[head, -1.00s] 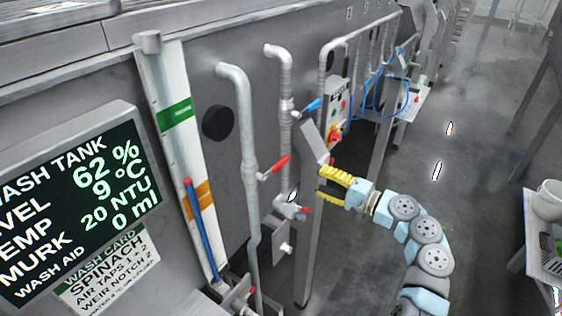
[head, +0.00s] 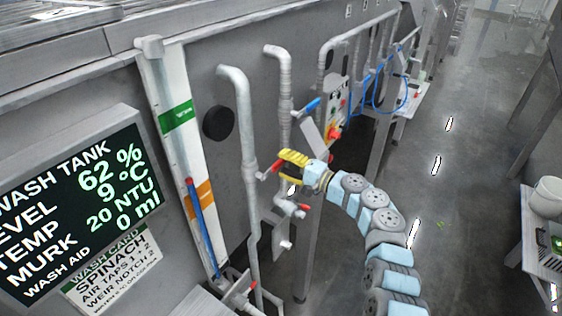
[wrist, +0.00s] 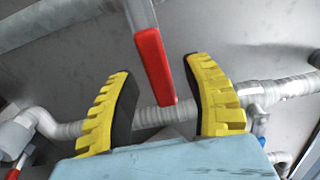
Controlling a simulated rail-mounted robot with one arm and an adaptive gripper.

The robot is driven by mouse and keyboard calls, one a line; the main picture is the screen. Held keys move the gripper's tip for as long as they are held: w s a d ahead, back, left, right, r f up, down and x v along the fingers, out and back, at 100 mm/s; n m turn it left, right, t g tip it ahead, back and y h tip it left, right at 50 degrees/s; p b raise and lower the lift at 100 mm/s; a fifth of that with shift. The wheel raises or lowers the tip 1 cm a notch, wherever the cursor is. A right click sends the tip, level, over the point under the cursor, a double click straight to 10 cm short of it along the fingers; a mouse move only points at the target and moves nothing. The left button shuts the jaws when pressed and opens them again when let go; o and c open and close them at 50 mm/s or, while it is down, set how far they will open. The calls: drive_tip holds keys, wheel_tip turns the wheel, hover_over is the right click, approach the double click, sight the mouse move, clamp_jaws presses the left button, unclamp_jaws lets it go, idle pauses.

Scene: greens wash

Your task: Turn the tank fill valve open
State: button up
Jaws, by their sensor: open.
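A valve with a red lever (head: 269,171) sits on the left grey vertical pipe (head: 247,130); no label on it can be read. My gripper (head: 282,160) is at this lever, its yellow fingers open. In the wrist view the red lever (wrist: 154,65) lies between the two spread fingers of my gripper (wrist: 158,72), with gaps visible on both sides. In the head view my fingers hide part of the lever. The wash tank screen (head: 75,215) reads 62 %, 9 °C, 20 NTU and 0 ml.
A blue lever (head: 308,107) is on the neighbouring pipe, with another red-tipped valve (head: 303,208) below. A control box (head: 335,125) stands behind. The aisle floor (head: 455,190) at right is clear.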

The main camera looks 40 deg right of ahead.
drive_tip(key=shift+w+a, duration=0.15)
drive_tip(key=shift+w, duration=0.5)
clamp_jaws()
